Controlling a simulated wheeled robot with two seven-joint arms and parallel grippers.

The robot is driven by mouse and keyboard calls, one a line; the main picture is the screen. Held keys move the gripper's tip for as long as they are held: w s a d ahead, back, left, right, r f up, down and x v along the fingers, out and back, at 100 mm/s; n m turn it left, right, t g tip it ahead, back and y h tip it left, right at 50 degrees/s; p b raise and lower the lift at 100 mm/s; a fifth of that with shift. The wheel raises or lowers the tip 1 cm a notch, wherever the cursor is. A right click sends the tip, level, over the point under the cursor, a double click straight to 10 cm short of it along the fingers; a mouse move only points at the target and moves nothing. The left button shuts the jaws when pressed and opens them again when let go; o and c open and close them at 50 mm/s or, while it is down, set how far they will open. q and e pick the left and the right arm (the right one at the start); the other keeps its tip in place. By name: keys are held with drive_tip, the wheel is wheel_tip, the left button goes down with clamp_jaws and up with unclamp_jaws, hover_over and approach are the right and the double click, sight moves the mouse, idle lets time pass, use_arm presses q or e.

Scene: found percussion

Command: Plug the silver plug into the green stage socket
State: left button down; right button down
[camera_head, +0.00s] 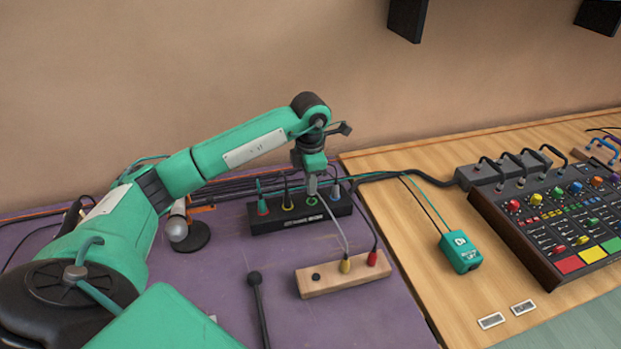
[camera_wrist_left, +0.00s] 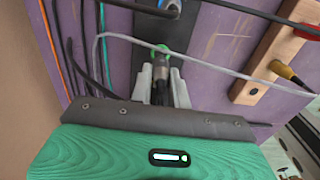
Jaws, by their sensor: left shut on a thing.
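The black stage box (camera_head: 262,225) lies on the purple table, with colored sockets in a row. The green stage socket (camera_head: 311,200) shows as a green ring, also visible in the left wrist view (camera_wrist_left: 162,48). My left gripper (camera_head: 311,188) points down directly over it. Its pale fingers (camera_wrist_left: 160,82) are shut on the silver plug (camera_wrist_left: 163,76), mostly hidden between them. The plug's tip is at the green ring; I cannot tell whether it is inside. A grey cable (camera_head: 335,222) runs from there to a wooden block. My right gripper is not in view.
The wooden block (camera_head: 325,280) holds a yellow plug (camera_head: 346,265) and a red plug (camera_head: 373,258). A mallet (camera_head: 260,305) lies in front; a microphone (camera_head: 177,228) stands left. A mixer (camera_head: 555,230) is at right.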

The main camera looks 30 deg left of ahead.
use_arm(q)
drive_tip(key=shift+f, duration=0.2)
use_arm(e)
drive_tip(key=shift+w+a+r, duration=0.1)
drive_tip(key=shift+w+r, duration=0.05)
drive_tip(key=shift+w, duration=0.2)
use_arm(q)
drive_tip(key=shift+b, duration=0.3)
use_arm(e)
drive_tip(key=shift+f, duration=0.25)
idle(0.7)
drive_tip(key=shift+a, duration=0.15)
